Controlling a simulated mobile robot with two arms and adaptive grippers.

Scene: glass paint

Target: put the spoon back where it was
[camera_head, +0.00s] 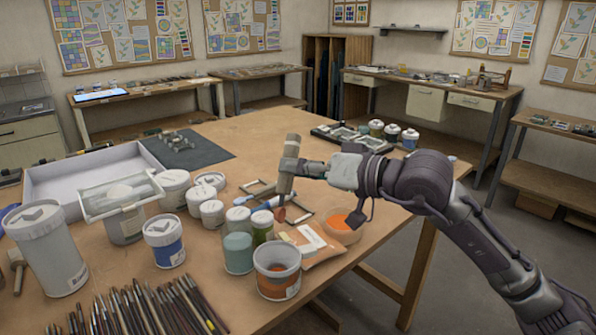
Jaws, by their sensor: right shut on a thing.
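I cannot tell whether this is the spoon; no other spoon is clear to see. A shallow clear bowl with orange contents (342,224) stands just right of the gripper. An orange packet with a white label (310,243) lies below the gripper in the picture. My left gripper is not in view.
Jars and tubs crowd the left, including a blue-labelled jar (164,241) and a large white tub (44,250). Several brushes (150,310) lie in front. A white tray (70,172) and a dark mat (203,150) lie behind. The table's right edge is fairly clear.

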